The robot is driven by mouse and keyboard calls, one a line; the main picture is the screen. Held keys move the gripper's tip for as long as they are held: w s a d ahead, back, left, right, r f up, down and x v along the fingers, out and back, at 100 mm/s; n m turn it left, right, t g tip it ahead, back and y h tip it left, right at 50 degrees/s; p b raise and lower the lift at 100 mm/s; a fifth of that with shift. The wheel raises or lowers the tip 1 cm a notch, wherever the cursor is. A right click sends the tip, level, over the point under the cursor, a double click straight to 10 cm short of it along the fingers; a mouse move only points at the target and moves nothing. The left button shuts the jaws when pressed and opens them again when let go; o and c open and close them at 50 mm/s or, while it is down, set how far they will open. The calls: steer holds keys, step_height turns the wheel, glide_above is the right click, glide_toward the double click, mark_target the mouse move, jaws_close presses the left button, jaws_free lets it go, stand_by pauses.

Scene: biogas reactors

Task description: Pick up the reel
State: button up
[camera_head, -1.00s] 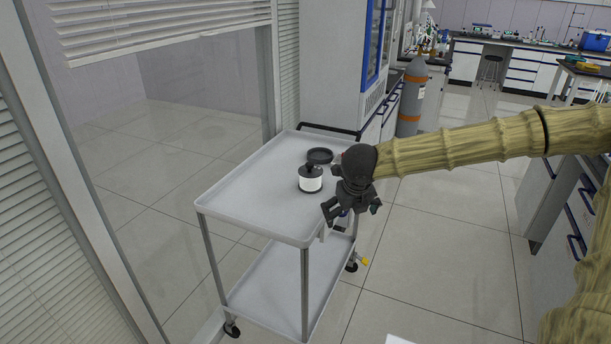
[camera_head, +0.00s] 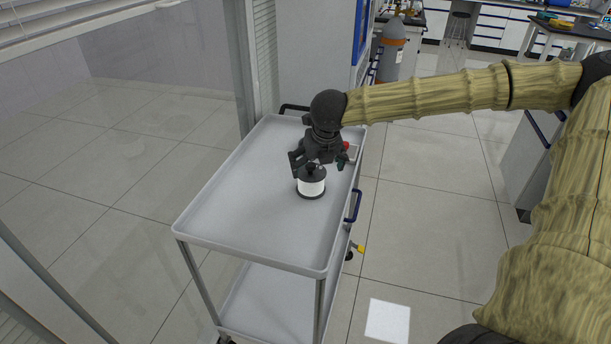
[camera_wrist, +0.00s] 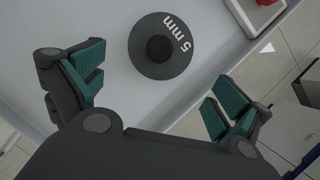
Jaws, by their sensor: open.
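The reel (camera_head: 312,184) is white with black end discs and a black knob on top. It stands upright on the top tray of the grey cart (camera_head: 230,205). In the wrist view the reel's dark top disc (camera_wrist: 160,62) carries the text "5 mm". My gripper (camera_head: 318,163) is just above and behind the reel in the head view. In the wrist view my gripper (camera_wrist: 155,95) is open, its green-padded fingers spread wide on either side below the reel's disc. The fingers hold nothing.
A small item with a red top (camera_head: 346,147) sits at the cart's right side, partly hidden by my gripper; it also shows in the wrist view (camera_wrist: 265,3). The cart's tray has a raised rim. A grey gas cylinder (camera_head: 390,50) stands behind.

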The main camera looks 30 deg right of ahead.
mark_target(313, 175)
steer(key=shift+s+f, duration=0.2)
steer(key=shift+f, duration=0.15)
steer(key=shift+d+f, duration=0.1)
steer(key=shift+f, duration=0.3)
steer(key=shift+w+f, duration=1.05)
steer(key=shift+f, duration=0.25)
steer(key=shift+s+d, duration=0.1)
steer(key=shift+s, duration=0.1)
steer(key=shift+w+x, duration=0.3)
steer(key=shift+x, duration=0.9)
steer(key=shift+p+x, duration=0.3)
steer(key=shift+x, duration=0.95)
